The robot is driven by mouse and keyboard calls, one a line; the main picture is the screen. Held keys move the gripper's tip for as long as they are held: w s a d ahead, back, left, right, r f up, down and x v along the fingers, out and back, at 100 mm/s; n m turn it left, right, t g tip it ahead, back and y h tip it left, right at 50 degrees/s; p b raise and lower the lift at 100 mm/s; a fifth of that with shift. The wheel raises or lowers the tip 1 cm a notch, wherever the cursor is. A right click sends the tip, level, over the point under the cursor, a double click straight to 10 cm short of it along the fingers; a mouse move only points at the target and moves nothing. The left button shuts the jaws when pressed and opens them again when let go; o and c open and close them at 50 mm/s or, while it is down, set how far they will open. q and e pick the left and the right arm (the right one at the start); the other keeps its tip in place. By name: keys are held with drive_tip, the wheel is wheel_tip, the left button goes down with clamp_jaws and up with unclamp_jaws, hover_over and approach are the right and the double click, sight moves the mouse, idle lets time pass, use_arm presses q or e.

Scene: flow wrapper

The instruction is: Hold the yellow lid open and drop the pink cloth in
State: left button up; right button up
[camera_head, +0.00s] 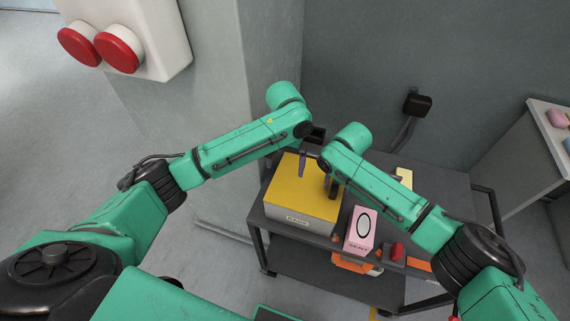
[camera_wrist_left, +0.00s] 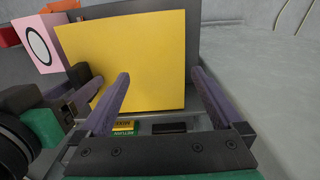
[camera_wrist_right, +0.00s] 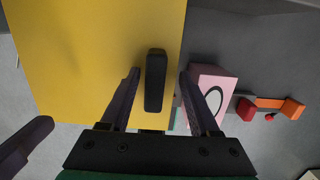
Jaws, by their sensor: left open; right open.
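The yellow lid (camera_head: 297,185) lies flat and looks shut on a grey box (camera_head: 300,223) on the cart. A black handle (camera_wrist_right: 156,80) stands out from the lid in the right wrist view. My right gripper (camera_head: 329,182) is open, with its fingers (camera_wrist_right: 160,88) on either side of the handle and a gap showing at each side. My left gripper (camera_head: 303,163) is open over the lid's far part; its fingers (camera_wrist_left: 165,85) point across the yellow surface in the left wrist view. I cannot make out a pink cloth for certain; a small pink item (camera_head: 557,118) lies at far right.
A pink carton with a white oval (camera_head: 361,231) stands right of the box. A red item (camera_head: 397,251) and orange pieces lie near it on the dark cart (camera_head: 462,205). A wall socket (camera_head: 417,103) with a cable is behind. A white-topped table is at right.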

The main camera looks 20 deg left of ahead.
use_arm(q)
wheel_tip(320, 180, down, 3)
drive_tip(key=b, duration=0.2)
drive_tip(key=shift+r+b, duration=0.1)
drive_tip(key=shift+b, duration=0.3)
use_arm(e)
wheel_tip(320, 180, up, 14)
drive_tip(key=s, duration=0.1)
drive_tip(key=shift+s+r, duration=0.2)
drive_tip(key=shift+s, duration=0.1)
use_arm(q)
drive_tip(key=shift+s, duration=0.1)
use_arm(e)
drive_tip(key=shift+f, duration=0.1)
